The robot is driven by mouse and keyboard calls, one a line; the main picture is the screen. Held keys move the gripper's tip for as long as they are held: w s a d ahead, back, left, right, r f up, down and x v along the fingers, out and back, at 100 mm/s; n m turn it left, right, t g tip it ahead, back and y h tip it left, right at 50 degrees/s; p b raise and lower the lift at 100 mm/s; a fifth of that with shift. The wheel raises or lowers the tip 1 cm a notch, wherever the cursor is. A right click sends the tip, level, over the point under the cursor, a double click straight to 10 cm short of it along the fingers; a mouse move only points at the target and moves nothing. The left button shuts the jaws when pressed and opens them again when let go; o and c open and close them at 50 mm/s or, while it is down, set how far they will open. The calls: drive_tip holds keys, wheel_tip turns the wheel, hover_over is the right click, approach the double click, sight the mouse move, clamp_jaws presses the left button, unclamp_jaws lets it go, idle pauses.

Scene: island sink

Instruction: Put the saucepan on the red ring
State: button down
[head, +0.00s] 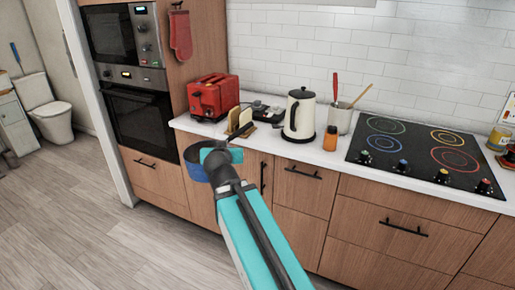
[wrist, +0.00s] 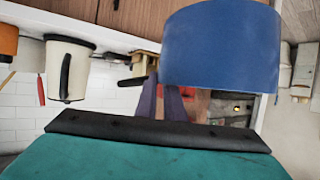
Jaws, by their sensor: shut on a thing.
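The blue saucepan (head: 196,171) is in my gripper (head: 221,156), held in the air in front of the counter, left of the cooktop. In the wrist view its blue side (wrist: 220,48) fills the upper right, beyond my gripper's fingers (wrist: 172,98). The fingers are shut on it; the part they grip is mostly hidden. The red ring (head: 455,160) is the front right ring on the black cooktop, at the right of the head view. The ring is bare, and the saucepan is well apart from it.
The other rings look bare. Knobs (head: 442,176) line the cooktop's front. A jar (head: 499,138) stands far right.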

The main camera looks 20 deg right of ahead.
drive_tip(key=w+a+r+n+t+y, duration=0.1)
drive_tip(key=w+a+r+n+y, duration=0.2)
drive_tip(key=a, duration=0.5)
drive_tip(key=shift+w+a+r+n+y, duration=0.15)
drive_tip(key=shift+a+r+n+y, duration=0.15)
drive_tip(key=shift+n+y, duration=0.55)
